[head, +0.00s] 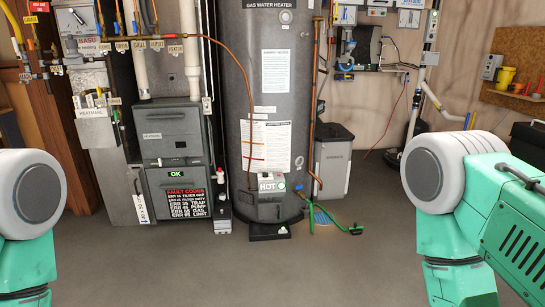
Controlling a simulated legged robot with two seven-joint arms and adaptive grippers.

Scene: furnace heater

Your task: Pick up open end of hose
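A thin green hose (335,221) lies on the floor at the right foot of the grey water heater (268,90). One end (356,229) reaches out to the right over the bare floor. Another green part (311,219) stands near the heater's drain. It is too small to tell which end is open. My two arms show only as green and white links at the left and right edges. Neither gripper is in view, and nothing is seen touching the hose.
A grey furnace (178,150) with an "OK" display stands left of the heater. A grey bin-like box (334,160) stands behind the hose. The floor in front is clear. A shelf (512,98) hangs at the right.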

